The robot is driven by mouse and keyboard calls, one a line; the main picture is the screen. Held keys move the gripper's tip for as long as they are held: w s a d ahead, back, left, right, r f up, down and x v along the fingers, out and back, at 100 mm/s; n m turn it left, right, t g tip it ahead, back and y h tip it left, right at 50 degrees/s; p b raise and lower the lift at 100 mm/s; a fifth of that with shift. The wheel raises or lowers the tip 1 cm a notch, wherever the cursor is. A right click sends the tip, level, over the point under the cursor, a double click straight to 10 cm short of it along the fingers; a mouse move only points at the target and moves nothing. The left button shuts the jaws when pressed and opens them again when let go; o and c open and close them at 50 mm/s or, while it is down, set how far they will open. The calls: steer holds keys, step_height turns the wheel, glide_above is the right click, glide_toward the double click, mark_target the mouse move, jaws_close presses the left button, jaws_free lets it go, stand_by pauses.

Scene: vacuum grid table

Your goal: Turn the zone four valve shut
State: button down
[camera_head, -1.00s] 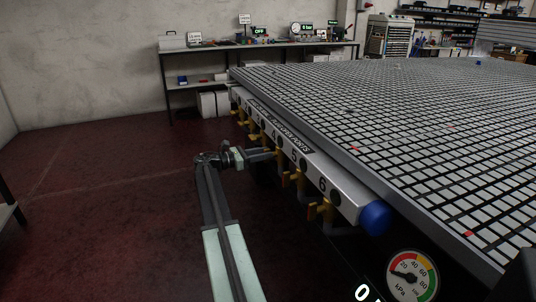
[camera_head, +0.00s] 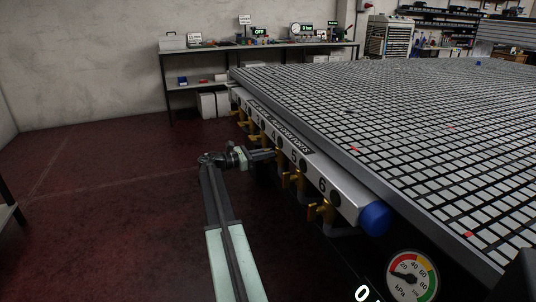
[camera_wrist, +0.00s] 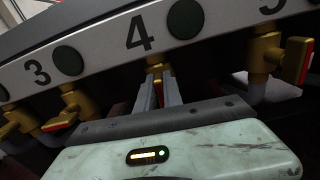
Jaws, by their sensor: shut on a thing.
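The zone four valve (camera_wrist: 155,58) is a brass body under the black number 4 on the pale manifold rail (camera_wrist: 108,52). Its red-and-yellow handle (camera_wrist: 158,92) sits between my fingers. My gripper (camera_wrist: 158,95) is shut on this handle; the fingers cover part of it, so its exact angle is hard to tell. In the head view my gripper (camera_head: 267,155) reaches from the left to the valve row, and the valve itself is mostly hidden there.
The zone three valve (camera_wrist: 72,100) with a red handle is left of my gripper, and the zone five valve (camera_wrist: 265,55) is right. The zone six valve (camera_head: 320,212) is nearer, by a blue end cap (camera_head: 375,218). A pressure gauge (camera_head: 411,277) sits below. Red floor is free at left.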

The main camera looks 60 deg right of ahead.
steer(key=m, duration=0.4)
steer(key=shift+s+a+f, duration=0.15)
steer(key=shift+s+a, duration=0.05)
steer(key=shift+a, duration=0.15)
steer(key=m, duration=0.4)
steer(key=shift+s+a+f+m, duration=0.15)
steer(key=shift+s+f+m, duration=0.05)
steer(key=shift+m, duration=0.1)
steer(key=m, duration=0.3)
steer(key=m+b, duration=0.1)
steer(key=shift+s+a+f, duration=0.1)
steer(key=shift+s+f, duration=0.05)
steer(key=shift+f, duration=0.1)
steer(key=shift+f+m+b, duration=0.15)
steer(key=shift+m, duration=1)
steer(key=shift+f+m+b, duration=0.1)
steer(key=shift+m+b, duration=0.05)
steer(key=shift+m, duration=1)
steer(key=shift+s, duration=0.1)
steer(key=c, duration=1.5)
jaws_free()
steer(key=v, duration=0.7)
steer(key=shift+w+a, duration=0.25)
steer(key=shift+w, duration=0.1)
